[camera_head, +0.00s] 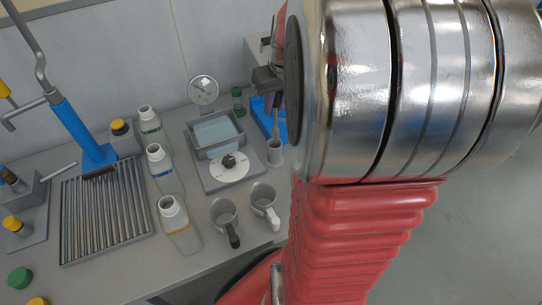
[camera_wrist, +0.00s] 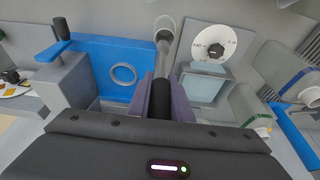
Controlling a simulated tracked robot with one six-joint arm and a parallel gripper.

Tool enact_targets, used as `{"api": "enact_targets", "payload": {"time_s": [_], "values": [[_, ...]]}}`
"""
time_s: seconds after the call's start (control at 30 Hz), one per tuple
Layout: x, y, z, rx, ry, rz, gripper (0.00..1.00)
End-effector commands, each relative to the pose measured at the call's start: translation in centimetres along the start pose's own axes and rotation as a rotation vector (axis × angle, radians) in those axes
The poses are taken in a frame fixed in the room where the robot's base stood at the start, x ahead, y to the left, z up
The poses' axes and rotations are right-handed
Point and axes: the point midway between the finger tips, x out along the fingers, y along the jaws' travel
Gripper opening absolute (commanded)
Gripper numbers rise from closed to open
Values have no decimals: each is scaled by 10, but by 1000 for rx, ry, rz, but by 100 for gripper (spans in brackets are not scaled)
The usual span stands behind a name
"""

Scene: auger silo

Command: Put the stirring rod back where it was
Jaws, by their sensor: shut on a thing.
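My gripper (camera_head: 268,78) is at the back right of the bench in the head view, partly hidden by my arm. In the wrist view its purple-grey fingers (camera_wrist: 161,98) are shut on the dark handle of the stirring rod (camera_wrist: 162,60). The rod's metal shaft points down in the head view (camera_head: 275,122), toward a small grey cup (camera_head: 274,152). The cup also shows at the top of the wrist view (camera_wrist: 165,23). The rod's lower end overlaps the cup; I cannot tell whether it is inside or just above it.
A blue stand (camera_head: 262,108) with a ring (camera_wrist: 123,74) is close beside the gripper. A bath on a dial plate (camera_head: 217,172) stands left of the cup. Two mugs (camera_head: 223,213), several white-capped bottles (camera_head: 155,152) and a gauge (camera_head: 203,91) are nearby.

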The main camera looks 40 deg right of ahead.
Motion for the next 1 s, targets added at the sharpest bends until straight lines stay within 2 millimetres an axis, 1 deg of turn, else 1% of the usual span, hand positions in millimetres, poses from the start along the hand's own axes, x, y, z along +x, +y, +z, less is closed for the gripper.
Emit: {"api": "enact_targets", "payload": {"time_s": [0.17,0.27,0.37,0.6,0.67,0.77,1.0], "values": [[1,-3,-1,-7,0,-2,0],[5,-4,0,-9,0,-3,0],[17,-4,4,-11,-3,-4,0],[53,-5,15,-10,-2,-5,0],[58,-5,16,-11,-2,-5,0],[61,-5,17,-12,0,-4,0],[61,-6,16,-13,0,-4,0]]}}
